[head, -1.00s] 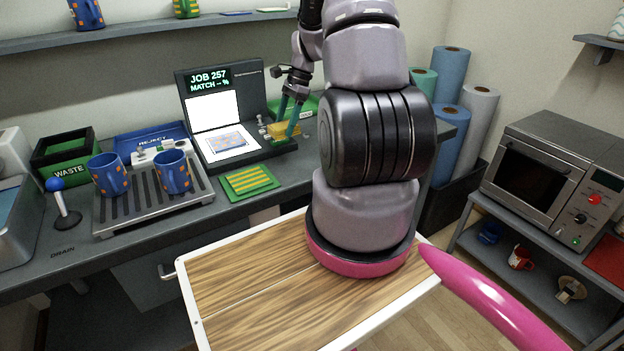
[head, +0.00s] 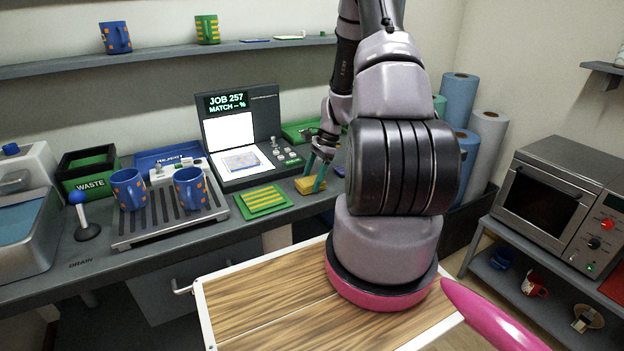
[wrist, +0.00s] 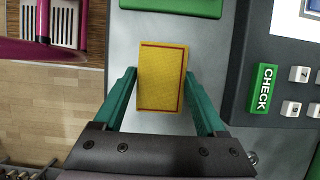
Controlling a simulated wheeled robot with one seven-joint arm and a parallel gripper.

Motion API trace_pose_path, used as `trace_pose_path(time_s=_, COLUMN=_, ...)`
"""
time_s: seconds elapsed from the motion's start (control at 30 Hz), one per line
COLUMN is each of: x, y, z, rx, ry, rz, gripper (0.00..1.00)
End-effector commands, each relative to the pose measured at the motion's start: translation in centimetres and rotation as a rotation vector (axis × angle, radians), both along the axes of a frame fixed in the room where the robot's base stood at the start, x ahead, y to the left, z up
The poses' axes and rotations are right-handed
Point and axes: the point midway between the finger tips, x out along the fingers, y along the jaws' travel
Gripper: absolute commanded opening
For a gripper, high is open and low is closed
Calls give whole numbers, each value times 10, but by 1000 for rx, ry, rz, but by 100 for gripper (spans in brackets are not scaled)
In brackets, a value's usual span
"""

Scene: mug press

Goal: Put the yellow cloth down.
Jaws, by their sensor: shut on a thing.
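The yellow cloth (head: 311,186) is a small folded pad at the front right of the grey bench. In the wrist view the cloth (wrist: 162,78) shows a thin red border line. My gripper (head: 317,175) is shut on it, with one teal finger on each side; the fingers also show in the wrist view (wrist: 162,75). The cloth is at or just above the bench top; I cannot tell whether it touches.
A green mat with yellow stripes (head: 263,200) lies left of the cloth. The press console (head: 240,135) stands behind. Two blue mugs (head: 129,189) (head: 190,187) stand on the drain rack (head: 165,222). A wood-topped cart (head: 265,310) is in front.

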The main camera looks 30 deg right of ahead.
Motion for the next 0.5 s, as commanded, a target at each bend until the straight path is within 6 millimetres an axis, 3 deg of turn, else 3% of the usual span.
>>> trace_pose_path(time_s=0.3, x=0, y=0, z=-2, rx=0, ry=-1, rz=0, gripper=22)
trace_pose_path(time_s=0.33, x=1, y=0, z=-3, rx=-1, ry=-1, rz=0, gripper=78)
trace_pose_path(time_s=0.4, x=1, y=0, z=-2, rx=-1, ry=-1, rz=0, gripper=100)
trace_pose_path(time_s=0.5, x=1, y=0, z=-2, rx=-1, ry=-1, rz=0, gripper=100)
